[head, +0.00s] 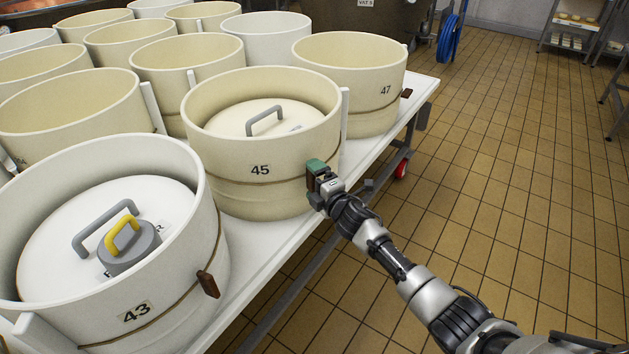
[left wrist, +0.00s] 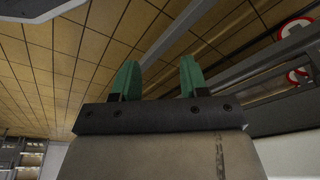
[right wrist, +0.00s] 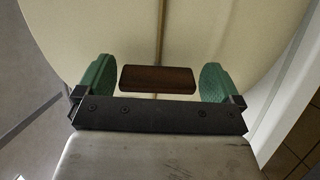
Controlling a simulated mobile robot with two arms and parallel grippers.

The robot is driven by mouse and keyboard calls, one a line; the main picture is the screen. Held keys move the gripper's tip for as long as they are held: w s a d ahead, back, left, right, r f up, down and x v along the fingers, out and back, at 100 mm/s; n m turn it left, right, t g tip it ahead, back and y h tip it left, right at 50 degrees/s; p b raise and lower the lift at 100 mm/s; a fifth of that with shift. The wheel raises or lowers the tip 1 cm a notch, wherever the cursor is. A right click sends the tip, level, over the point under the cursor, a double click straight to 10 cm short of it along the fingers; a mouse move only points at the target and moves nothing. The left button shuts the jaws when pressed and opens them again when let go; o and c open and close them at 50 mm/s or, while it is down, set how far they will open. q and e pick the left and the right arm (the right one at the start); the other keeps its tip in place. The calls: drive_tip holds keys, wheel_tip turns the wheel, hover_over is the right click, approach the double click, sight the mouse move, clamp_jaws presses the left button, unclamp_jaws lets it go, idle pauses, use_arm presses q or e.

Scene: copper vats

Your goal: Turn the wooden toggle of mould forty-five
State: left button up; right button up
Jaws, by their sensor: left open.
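Mould forty-five (head: 255,190) is a cream tub on the white table, with a lid and grey handle inside and a cord around its wall. Its dark wooden toggle (right wrist: 158,79) lies across the cord in the right wrist view.
Mould 43 (head: 190,255) stands in front, with a weight (head: 130,248) on its lid and its own toggle (head: 208,284). Mould 47 (head: 355,95) stands behind. More tubs fill the table (head: 258,240) to the left.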

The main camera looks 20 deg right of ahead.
drive_tip(key=shift+s+d, duration=0.1)
drive_tip(key=shift+s, duration=0.15)
use_arm(q)
wheel_tip(320, 180, down, 6)
drive_tip(key=s+p, duration=0.1)
drive_tip(key=s, duration=0.1)
drive_tip(key=shift+a+p, duration=0.15)
drive_tip(key=shift+p, duration=0.25)
use_arm(e)
drive_tip(key=v, duration=1)
drive_tip(key=shift+s, duration=0.15)
